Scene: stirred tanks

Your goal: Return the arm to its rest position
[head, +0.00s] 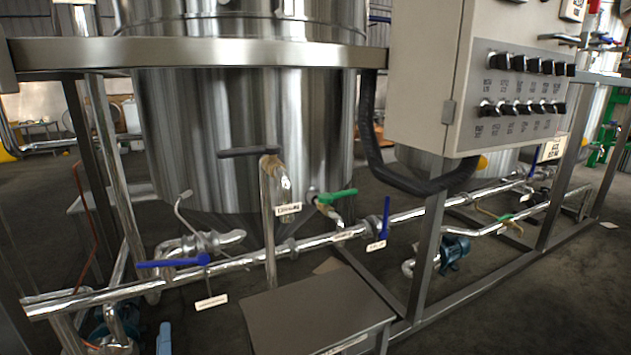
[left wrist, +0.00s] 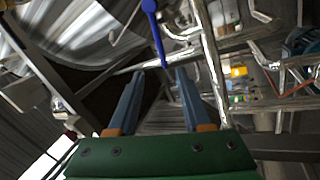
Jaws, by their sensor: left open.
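My left gripper (left wrist: 159,76) shows in the left wrist view with its two blue fingers apart and nothing between them. In the head view only a small light-blue part of the left gripper (head: 164,338) shows at the bottom edge, below the pipe with the blue lever valve (head: 174,262). A blue lever (left wrist: 155,30) hangs just beyond the fingertips in the wrist view; I see no clear contact. The rest of my left arm is out of the head view. My right gripper is in neither view.
A steel tank (head: 245,130) stands behind a metal frame rail (head: 200,52). A control box (head: 515,95) with black knobs is at right. Pipes carry a green-handled valve (head: 337,196) and an upright blue lever (head: 385,218). A grey box-like platform (head: 315,310) stands in front.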

